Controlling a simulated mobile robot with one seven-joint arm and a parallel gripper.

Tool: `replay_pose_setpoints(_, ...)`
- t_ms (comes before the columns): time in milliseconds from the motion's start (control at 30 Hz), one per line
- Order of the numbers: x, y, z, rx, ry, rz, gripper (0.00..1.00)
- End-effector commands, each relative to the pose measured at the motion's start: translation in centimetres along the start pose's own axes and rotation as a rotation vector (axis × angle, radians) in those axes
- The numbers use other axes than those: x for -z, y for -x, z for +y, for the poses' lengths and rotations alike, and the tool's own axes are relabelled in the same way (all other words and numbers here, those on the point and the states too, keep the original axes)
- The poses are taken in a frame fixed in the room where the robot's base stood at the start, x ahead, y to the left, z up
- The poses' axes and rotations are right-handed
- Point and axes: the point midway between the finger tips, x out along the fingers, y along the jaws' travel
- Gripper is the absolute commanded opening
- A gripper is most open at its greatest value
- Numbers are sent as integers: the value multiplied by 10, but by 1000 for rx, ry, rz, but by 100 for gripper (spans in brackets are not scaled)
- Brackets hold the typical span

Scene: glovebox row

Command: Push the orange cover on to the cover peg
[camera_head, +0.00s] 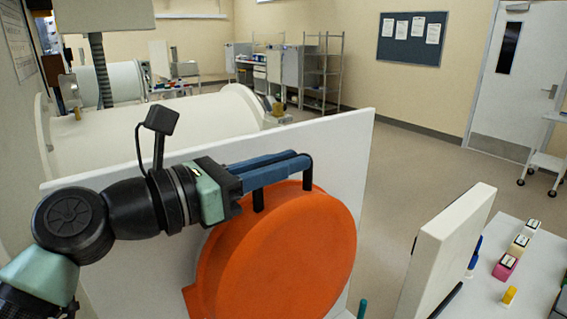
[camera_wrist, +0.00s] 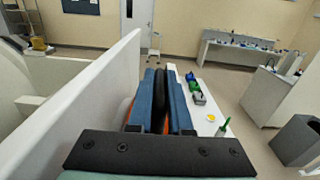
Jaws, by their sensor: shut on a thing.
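The orange cover (camera_head: 285,250) is a large thick disc, standing upright with its flat face toward the head camera, in front of a white upright panel (camera_head: 362,150). My gripper (camera_head: 300,162) is shut on the black handle of the cover, near its top. In the wrist view the blue fingers (camera_wrist: 160,100) clasp the black handle bar, and slivers of orange (camera_wrist: 130,112) show beside them. I cannot tell whether the cover touches the panel. I cannot make out the cover peg; the cover may hide it.
A green post (camera_head: 361,309) rises at the bottom, right of the cover. A white glovebox cylinder (camera_head: 150,130) lies behind the panel. Open floor lies beyond.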

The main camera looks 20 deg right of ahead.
Motion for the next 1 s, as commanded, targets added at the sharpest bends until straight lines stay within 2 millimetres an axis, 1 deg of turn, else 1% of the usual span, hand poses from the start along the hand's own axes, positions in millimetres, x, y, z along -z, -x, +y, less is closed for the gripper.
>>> replay_pose_setpoints(300, -1, 0, 6, -4, -1, -4, 0)
replay_pose_setpoints(667, -1, 1, 8, -5, -2, -3, 0)
replay_pose_setpoints(700, -1, 1, 8, -6, -2, -3, 19)
replay_pose_setpoints(867, 0, 1, 8, -4, -1, -2, 48)
replay_pose_setpoints(900, 0, 1, 8, -4, -1, -2, 52)
replay_pose_setpoints(1000, 0, 0, 7, -3, -1, -1, 52)
